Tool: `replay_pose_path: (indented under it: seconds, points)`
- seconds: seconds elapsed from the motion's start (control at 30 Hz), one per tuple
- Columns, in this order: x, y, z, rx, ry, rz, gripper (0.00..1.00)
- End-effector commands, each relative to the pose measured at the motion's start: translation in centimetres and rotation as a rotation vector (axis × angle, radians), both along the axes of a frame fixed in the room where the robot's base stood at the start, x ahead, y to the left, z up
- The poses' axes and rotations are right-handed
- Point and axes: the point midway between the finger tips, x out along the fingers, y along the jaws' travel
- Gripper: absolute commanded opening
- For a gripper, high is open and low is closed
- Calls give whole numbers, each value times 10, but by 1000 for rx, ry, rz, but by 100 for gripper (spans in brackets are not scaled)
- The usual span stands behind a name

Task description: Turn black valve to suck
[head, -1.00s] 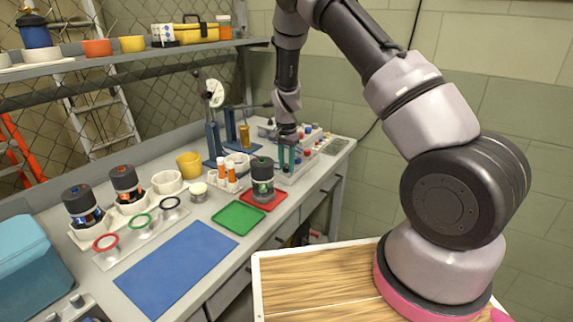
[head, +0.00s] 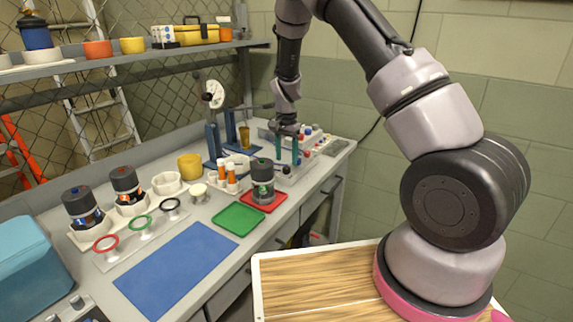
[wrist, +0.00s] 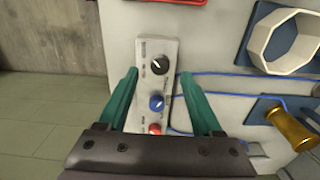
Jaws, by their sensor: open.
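The black valve (wrist: 159,64) is a round knob with a white pointer mark at the far end of a light grey control panel (wrist: 142,90). The pointer slants toward the upper left in the wrist view. A blue knob (wrist: 157,102) and a red knob (wrist: 154,129) are on the same panel, closer to my wrist. My gripper (wrist: 158,72) is open, with teal fingers on either side of the panel and nothing between them touching. In the head view my gripper (head: 287,150) is above the small grey panel at the bench's right end. The small labels are unreadable.
A white hexagonal ring (wrist: 284,40), blue tubing and a brass cylinder (wrist: 292,128) lie to the right in the wrist view. In the head view, a dark-capped jar (head: 262,178) on a red tray stands left of my gripper. A blue mat (head: 178,268) lies clear.

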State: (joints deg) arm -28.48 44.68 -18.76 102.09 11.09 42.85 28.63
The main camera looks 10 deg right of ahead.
Motion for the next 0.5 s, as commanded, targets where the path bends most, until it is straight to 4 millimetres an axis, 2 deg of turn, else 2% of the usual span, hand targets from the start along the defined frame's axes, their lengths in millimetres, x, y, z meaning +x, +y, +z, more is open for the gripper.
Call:
replay_pose_path:
  seconds: [0.03, 0.23, 0.4, 0.5]
  points:
    - [1, 0, 13, 2, -4, 0, 67]
    - [1, 1, 50, 1, -4, 1, 67]
    - [0, 0, 68, -1, -2, 0, 67]
    - [0, 0, 71, -1, -1, 0, 67]
